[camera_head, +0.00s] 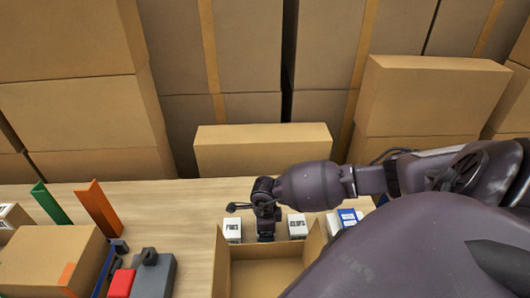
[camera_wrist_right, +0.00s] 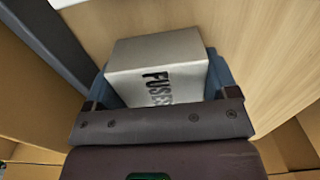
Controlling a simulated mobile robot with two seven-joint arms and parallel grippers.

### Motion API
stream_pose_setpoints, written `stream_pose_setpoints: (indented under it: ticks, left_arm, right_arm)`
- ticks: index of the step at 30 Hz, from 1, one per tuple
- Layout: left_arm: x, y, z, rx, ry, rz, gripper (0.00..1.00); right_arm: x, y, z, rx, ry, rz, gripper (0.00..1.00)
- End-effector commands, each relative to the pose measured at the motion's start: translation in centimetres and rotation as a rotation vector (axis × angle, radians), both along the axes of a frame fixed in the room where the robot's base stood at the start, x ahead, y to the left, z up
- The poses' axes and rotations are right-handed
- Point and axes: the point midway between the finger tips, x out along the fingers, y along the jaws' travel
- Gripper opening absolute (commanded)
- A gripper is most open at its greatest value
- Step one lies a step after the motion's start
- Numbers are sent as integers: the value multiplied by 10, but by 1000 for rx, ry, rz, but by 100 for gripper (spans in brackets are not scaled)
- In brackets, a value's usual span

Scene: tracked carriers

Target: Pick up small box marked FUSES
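A small white box marked FUSES (camera_wrist_right: 160,75) lies close in front of my right gripper (camera_wrist_right: 162,95) in the right wrist view. It fills most of the space between the two bluish fingers, which stand apart at its sides. Firm contact cannot be made out. In the head view a small white box with dark lettering (camera_head: 232,229) stands on the table beside my right gripper (camera_head: 254,222), just left of it; the lettering is too small to read surely. My left gripper is not in view.
Another small white box (camera_head: 297,226) and a blue-and-white box (camera_head: 346,218) stand right of the gripper. An open carton (camera_head: 222,262) is in front. Green (camera_head: 50,203) and orange (camera_head: 100,208) uprights, a grey-and-red item (camera_head: 152,274) and a carton (camera_head: 50,258) are left.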

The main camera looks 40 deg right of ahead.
Motion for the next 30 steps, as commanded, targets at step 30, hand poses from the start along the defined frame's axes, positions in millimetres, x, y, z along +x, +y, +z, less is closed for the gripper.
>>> stream_pose_setpoints:
  ticks: [30]
  left_arm:
    - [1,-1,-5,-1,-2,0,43]
  right_arm:
    - [1,-1,115,-3,-5,3,52]
